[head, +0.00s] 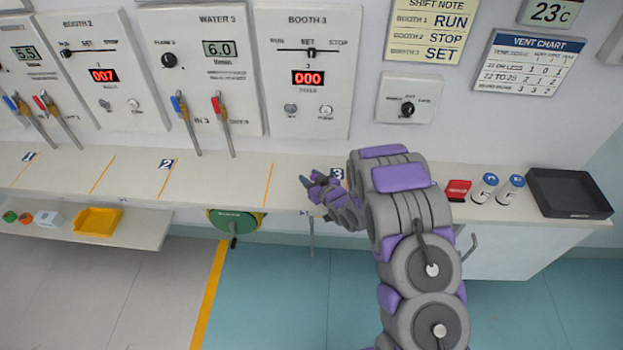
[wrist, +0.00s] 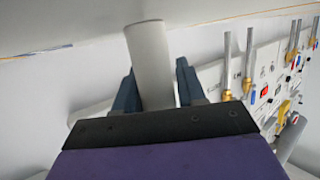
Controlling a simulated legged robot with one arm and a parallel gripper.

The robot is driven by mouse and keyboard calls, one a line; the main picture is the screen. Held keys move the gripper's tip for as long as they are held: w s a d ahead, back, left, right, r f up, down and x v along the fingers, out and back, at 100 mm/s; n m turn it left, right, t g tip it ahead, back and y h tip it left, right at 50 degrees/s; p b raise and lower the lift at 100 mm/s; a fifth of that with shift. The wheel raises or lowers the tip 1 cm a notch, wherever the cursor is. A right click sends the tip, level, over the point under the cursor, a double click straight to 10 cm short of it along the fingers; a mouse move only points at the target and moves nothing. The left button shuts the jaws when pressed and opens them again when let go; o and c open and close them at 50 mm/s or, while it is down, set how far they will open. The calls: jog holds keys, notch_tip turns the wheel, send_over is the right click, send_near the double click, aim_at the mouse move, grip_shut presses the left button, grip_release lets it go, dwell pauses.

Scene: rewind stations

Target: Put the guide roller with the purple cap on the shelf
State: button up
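My gripper (head: 318,186) is over the counter near the "3" label, in front of Booth 3. In the wrist view my gripper (wrist: 158,85) has its two blue fingers on either side of a plain pale grey cylinder (wrist: 150,55), and both seem to touch it. The cylinder's far end is bare; its near end is hidden behind the gripper body. I see no purple cap in either view. Two white rollers with blue caps (head: 485,188) (head: 511,190) stand at the counter's right. A low shelf (head: 150,228) is at the left, below the counter.
A red item (head: 458,190) and a black tray (head: 570,193) share the counter's right end. A yellow tray (head: 98,221), a white box (head: 49,218) and small green and orange pieces are on the low shelf. Levers (head: 188,125) jut from the panels. The shelf's right end is clear.

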jog(key=o, duration=0.3)
jog(key=shift+a, duration=0.2)
jog(key=shift+o, duration=0.3)
jog(key=shift+d, duration=0.55)
jog(key=p+v, duration=0.2)
jog(key=v, duration=0.9)
jog(key=shift+s, duration=0.4)
jog(key=shift+r, duration=0.2)
jog(key=shift+w+d+r, duration=0.15)
jog(key=shift+w+d, duration=0.1)
jog(key=s+d+r+m+g+h, duration=0.3)
jog(key=s+d+r+g+h, duration=0.15)
jog(key=d+r+h, duration=0.65)
jog(key=s+d+r+m+g+y, duration=0.1)
jog(key=s+d+r+g, duration=0.15)
jog(key=s, duration=0.55)
jog(key=s+d+r+m+g, duration=0.2)
jog(key=s+r, duration=0.2)
jog(key=s, duration=0.4)
jog(key=s+a+r+g+y, duration=0.1)
jog(key=s+a+r+g, duration=0.1)
jog(key=s, duration=0.9)
jog(key=s+a+r+g+y, duration=0.1)
jog(key=s+a+r+g, duration=0.2)
jog(key=s, duration=0.7)
jog(key=shift+s+a+r+m, duration=0.25)
jog(key=shift+s+r+m, duration=0.15)
jog(key=shift+r, duration=0.25)
